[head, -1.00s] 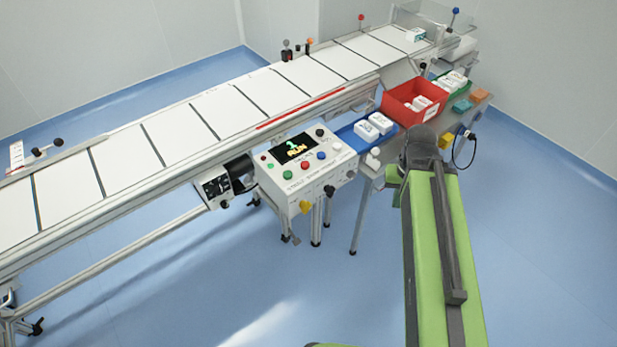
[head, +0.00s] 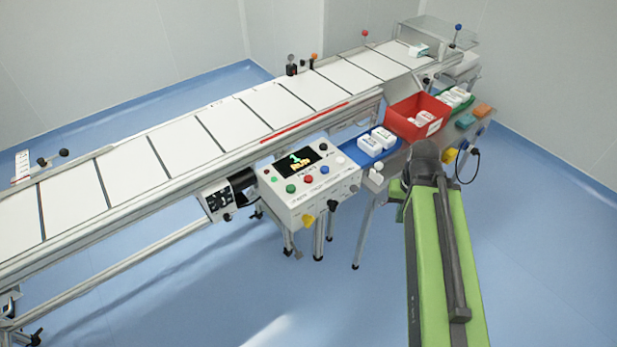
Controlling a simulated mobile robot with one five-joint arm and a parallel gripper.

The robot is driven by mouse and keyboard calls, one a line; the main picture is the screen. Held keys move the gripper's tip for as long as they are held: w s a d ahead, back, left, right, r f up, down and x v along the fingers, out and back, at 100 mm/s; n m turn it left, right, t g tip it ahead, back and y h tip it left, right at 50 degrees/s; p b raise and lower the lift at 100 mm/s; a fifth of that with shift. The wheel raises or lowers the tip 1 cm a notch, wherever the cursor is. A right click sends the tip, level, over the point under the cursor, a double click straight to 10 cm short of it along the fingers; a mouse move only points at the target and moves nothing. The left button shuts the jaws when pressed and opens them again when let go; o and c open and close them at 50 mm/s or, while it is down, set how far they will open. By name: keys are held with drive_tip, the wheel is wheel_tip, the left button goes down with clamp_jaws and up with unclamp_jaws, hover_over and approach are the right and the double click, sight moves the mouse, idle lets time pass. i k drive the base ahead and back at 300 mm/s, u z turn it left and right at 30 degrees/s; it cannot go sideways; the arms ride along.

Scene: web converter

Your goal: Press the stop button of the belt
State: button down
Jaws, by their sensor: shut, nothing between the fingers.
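The belt's control box (head: 309,205) is a white panel on legs at the front side of the belt, near the middle of the view. Its black screen (head: 298,161) reads RUN. Below the screen is a row of round buttons: a green button (head: 290,188), a red button (head: 308,179), a blue button (head: 324,170) and a white button (head: 340,160). The labels are too small to read. My green arm reaches up at the right, its dark joint right of the box and apart from it. My gripper does not show; its fingers are hidden beyond the arm.
The long white belt (head: 180,142) runs from lower left to upper right behind the box. Right of the box, a side table holds a blue tray (head: 357,139) with white cartons and a red bin (head: 404,128). Floor in front is clear.

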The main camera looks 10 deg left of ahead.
sight(307, 179)
drive_tip(key=u, duration=1.2)
drive_tip(key=k, duration=0.1)
drive_tip(key=u, duration=2.85)
drive_tip(key=k, duration=0.15)
drive_tip(key=u, duration=0.5)
drive_tip(key=k, duration=0.9)
drive_tip(key=z, duration=0.7)
